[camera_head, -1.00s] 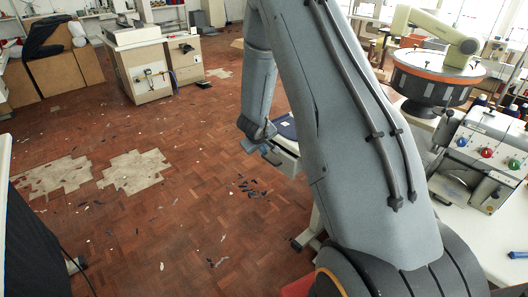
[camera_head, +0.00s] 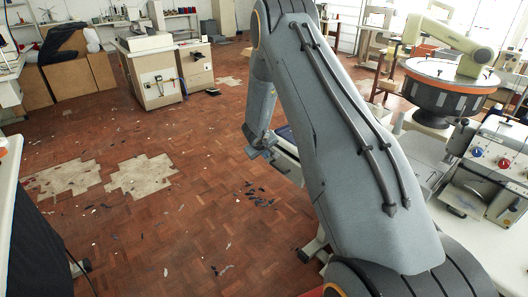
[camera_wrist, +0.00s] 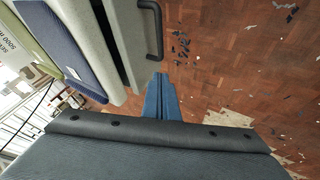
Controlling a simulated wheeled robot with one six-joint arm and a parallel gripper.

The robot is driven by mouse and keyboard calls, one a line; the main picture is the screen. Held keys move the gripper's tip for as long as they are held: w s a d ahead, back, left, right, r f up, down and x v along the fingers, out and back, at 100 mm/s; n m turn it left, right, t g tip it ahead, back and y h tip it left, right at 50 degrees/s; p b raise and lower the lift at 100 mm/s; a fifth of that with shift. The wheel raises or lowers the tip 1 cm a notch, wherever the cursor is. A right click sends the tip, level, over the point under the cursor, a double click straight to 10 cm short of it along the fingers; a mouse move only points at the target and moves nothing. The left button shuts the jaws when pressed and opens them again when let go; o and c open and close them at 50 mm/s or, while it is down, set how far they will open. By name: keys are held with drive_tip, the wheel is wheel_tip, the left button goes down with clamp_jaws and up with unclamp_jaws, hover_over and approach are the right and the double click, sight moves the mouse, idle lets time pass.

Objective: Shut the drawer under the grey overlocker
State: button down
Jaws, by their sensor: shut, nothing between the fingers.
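In the wrist view, the fingers of my gripper (camera_wrist: 160,77) are shut and empty. Their tips are near a grey drawer front (camera_wrist: 127,35) with a black bar handle (camera_wrist: 153,30); I cannot tell whether they touch. A dark strip lies between this front and a pale edge, so the drawer looks partly open; how far is unclear. A blue pad (camera_wrist: 65,48) and a pale lettered machine body (camera_wrist: 18,42) lie left of it; I cannot tell whether this is the overlocker. In the head view, my arm hides most of this spot.
A pale machine with coloured knobs (camera_head: 492,160) stands on the right-hand table. Behind it is a round drum-like table (camera_head: 425,95) carrying a cream machine. A wooden cabinet (camera_head: 152,85) stands far back. Red parquet floor (camera_head: 215,195) with scraps lies open at left centre.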

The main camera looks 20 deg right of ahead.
drive_tip(key=d, duration=0.1)
drive_tip(key=w+d+f+p, duration=0.1)
drive_tip(key=w+d, duration=0.1)
drive_tip(key=d, duration=0.1)
drive_tip(key=shift+d+f, duration=0.1)
drive_tip(key=shift+f, duration=0.3)
drive_tip(key=shift+w+d, duration=0.1)
drive_tip(key=shift+d, duration=0.15)
